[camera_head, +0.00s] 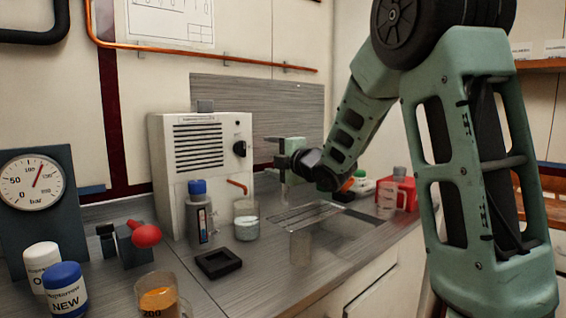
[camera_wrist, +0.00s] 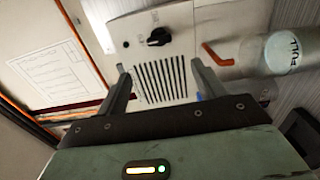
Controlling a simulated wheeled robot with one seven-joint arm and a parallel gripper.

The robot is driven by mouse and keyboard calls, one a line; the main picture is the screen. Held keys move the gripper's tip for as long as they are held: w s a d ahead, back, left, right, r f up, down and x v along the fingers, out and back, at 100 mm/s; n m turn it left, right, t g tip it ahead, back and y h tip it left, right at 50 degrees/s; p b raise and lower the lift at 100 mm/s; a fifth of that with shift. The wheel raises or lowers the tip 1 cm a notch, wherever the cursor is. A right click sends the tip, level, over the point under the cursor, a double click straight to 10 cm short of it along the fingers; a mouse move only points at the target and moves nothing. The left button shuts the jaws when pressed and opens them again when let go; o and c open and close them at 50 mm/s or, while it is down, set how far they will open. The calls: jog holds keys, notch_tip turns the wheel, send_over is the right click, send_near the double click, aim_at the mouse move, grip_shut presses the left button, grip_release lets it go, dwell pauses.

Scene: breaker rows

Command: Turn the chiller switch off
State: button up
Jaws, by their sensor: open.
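The chiller (camera_head: 178,165) is a white box with dark vent slots, standing on the bench at the left of centre in the head view. Its black rotary switch (camera_head: 239,148) is at the upper right of its front; the small marks by it are unreadable. In the wrist view the chiller (camera_wrist: 188,20) appears turned, with the switch (camera_wrist: 158,37) beyond my fingers. My gripper (camera_head: 281,163) is to the right of the chiller, apart from it. In the wrist view my gripper (camera_wrist: 160,72) has its fingers apart with nothing between them, facing the vents, not the switch.
A black square frame (camera_head: 218,263) lies on the bench. A red-handled valve (camera_head: 145,236) and pressure gauge (camera_head: 31,183) are left.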

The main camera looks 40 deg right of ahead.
jog(key=shift+s, duration=2.25)
jog(key=shift+d, duration=0.1)
